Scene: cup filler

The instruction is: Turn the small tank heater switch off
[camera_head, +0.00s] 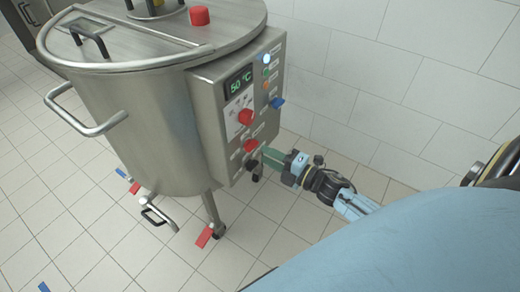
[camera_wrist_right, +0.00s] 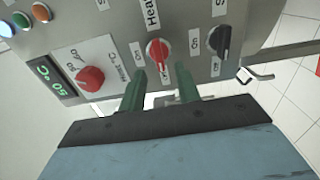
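The small tank is a steel vessel (camera_head: 140,120) with a control panel on its right side. The red heater switch (camera_wrist_right: 157,52) sits below a label reading "Heat…", with On/Off lettering around it. It also shows on the lower panel in the head view (camera_head: 250,145). My right gripper (camera_wrist_right: 161,82) has two green fingers spread apart, with the heater switch just beyond the gap between their tips. No contact is visible. In the head view my right gripper (camera_head: 268,156) is at the panel's lower right edge. My left gripper is not in view.
A black switch (camera_wrist_right: 221,40) sits beside the heater switch. A larger red temperature knob (camera_wrist_right: 90,78) is on its other side, by the display (camera_head: 239,83) reading 50 °C. White tiled wall stands at the right.

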